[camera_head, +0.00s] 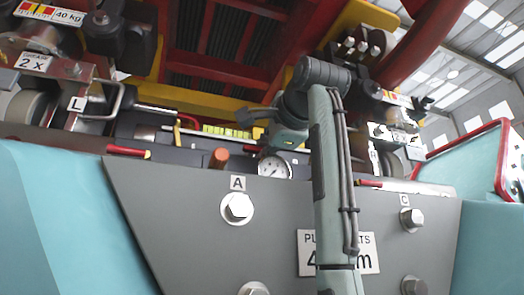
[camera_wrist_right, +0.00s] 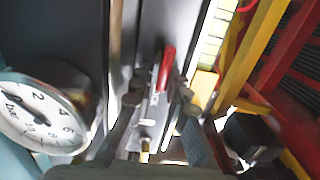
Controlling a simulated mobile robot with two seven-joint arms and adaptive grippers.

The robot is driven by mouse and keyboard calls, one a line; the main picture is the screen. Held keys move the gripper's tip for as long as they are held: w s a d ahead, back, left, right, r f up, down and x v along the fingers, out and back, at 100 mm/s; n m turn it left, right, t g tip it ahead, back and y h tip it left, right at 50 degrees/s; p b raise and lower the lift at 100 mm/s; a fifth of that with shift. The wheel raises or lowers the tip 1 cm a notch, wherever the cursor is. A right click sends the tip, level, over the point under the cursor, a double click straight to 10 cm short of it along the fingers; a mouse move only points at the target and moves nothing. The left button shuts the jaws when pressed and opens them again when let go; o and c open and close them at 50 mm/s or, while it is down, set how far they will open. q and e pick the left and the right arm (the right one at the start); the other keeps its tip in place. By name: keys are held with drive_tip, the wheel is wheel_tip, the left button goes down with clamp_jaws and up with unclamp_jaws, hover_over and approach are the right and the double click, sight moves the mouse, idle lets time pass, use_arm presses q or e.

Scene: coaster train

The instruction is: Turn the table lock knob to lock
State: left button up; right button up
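My right arm rises through the middle of the head view and bends left at the top. A red handle-like piece (camera_wrist_right: 166,68) lies beyond and between the fingertips. I cannot tell whether it touches them, or whether it is the table lock knob. No knob is clearly readable as the lock. My left gripper is in neither view.
The white-faced gauge (camera_head: 274,167) also shows close at left in the right wrist view (camera_wrist_right: 40,115). An orange-red cylinder (camera_head: 218,159) stands left of it. The grey panel (camera_head: 170,215) carries large bolts. Red and yellow beams and black blocks crowd the back.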

drive_tip(key=shift+o, duration=1.2)
